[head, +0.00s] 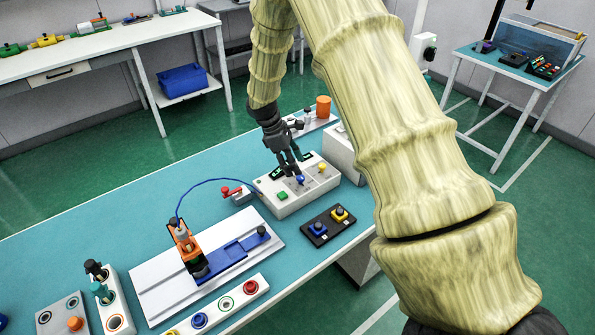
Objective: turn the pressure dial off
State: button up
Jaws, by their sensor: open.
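A white control box (288,208) stands on the teal table, with a green button (282,195), a small blue knob (300,180) and a yellow button (322,167) on its top. The blue knob may be the pressure dial; no label is readable and its setting is too small to tell. My gripper (289,172) points down over the middle of the box, open, its fingertips close to the blue knob. I cannot tell whether they touch it. The dark fingers hide part of the box's top.
A red-handled valve (232,190) sits left of the box, with a blue hose leading to an orange and blue fixture (186,243). A white block (343,150) and orange cylinder (323,107) stand behind.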

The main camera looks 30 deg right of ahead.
jog(key=v, duration=0.7)
dwell(0.4)
